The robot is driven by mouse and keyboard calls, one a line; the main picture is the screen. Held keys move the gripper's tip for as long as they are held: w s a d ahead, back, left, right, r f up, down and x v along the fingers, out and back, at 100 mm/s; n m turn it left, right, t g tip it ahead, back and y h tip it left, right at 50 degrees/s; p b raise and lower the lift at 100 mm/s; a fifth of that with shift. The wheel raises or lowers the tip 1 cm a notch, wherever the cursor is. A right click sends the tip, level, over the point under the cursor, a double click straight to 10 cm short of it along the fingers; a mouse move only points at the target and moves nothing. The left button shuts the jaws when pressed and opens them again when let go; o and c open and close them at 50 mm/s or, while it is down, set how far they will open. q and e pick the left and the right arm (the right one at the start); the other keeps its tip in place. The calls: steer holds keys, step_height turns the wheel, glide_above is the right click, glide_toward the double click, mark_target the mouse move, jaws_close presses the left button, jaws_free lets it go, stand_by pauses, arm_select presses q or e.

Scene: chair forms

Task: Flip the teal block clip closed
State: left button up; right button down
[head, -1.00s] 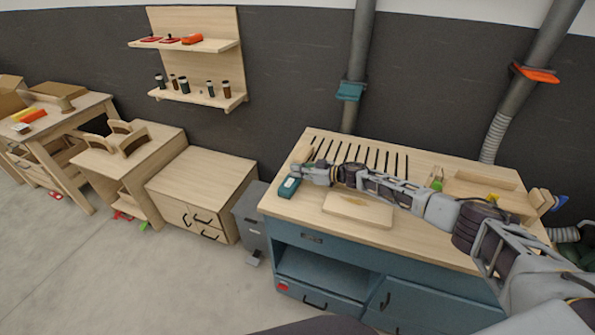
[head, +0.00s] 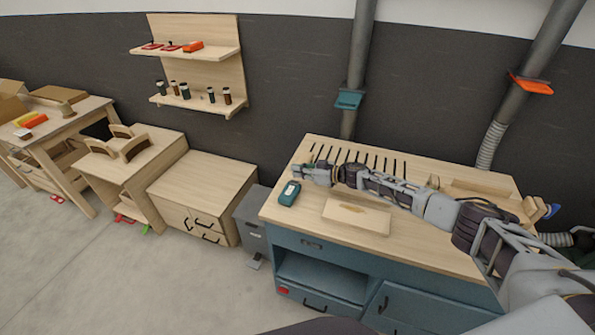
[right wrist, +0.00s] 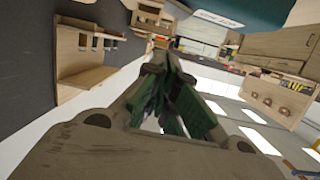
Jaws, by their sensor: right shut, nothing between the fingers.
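A small teal block (head: 289,193) with a pale label lies at the left end of the workbench top in the head view. A teal surface with pale lettering (right wrist: 232,12) also fills part of the top edge in the right wrist view. I cannot make out a separate clip on the block, or whether it is open. My right gripper (head: 299,171) is shut and empty, just behind the block and apparently clear of it. Its dark green fingers are together in the right wrist view (right wrist: 180,100). My left gripper is out of view.
The workbench (head: 275,213) has dark slots along its back and a flat wooden board (head: 357,216) on top. My right arm stretches over it from the right. A teal piece (head: 349,98) sits on the wall pipe behind. A low wooden cabinet (head: 205,178) stands left.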

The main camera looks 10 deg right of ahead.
steer(key=shift+r, duration=0.3)
steer(key=b+v, duration=0.1)
steer(key=v, duration=0.9)
steer(key=shift+w+d, duration=0.2)
steer(key=shift+w, duration=0.05)
steer(key=shift+f, duration=0.1)
